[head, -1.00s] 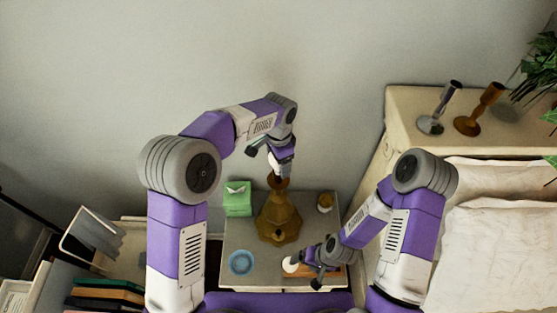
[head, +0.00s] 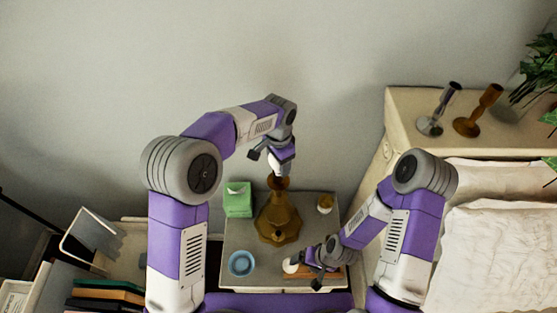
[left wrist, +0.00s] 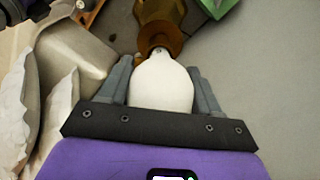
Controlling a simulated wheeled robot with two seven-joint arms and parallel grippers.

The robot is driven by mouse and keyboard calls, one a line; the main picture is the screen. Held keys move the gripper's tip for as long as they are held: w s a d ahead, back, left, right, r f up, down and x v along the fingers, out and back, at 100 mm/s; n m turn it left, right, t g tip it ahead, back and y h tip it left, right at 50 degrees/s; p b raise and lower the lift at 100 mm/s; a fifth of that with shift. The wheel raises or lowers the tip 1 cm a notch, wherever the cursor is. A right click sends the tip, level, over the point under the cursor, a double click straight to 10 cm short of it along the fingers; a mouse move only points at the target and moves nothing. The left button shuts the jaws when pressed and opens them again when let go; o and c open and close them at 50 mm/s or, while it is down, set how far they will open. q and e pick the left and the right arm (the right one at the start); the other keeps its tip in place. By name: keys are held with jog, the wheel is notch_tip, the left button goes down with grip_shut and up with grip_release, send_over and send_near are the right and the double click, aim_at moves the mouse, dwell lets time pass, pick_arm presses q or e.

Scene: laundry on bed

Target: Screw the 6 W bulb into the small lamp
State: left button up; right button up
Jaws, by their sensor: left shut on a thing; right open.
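The brass-brown lamp (head: 279,218) stands upright on the nightstand, with its socket at the top. My left gripper (head: 280,163) is above the lamp, shut on a white bulb (left wrist: 162,82). The bulb's narrow end meets the lamp's socket (left wrist: 158,42) in the left wrist view; how deep it sits is hidden. No wattage mark is readable. My right gripper (head: 317,268) is open, low over the front of the nightstand, beside a second white bulb (head: 290,266). The fingers partly hide the wooden holder (head: 326,273) there.
Books (head: 105,295) are at lower left.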

pick_arm(q)
jog(key=shift+m, duration=0.9)
jog(key=shift+r+m+p, duration=0.1)
jog(key=shift+m+p, duration=0.55)
jog(key=shift+m, duration=1.15)
jog(key=shift+m, duration=1.7)
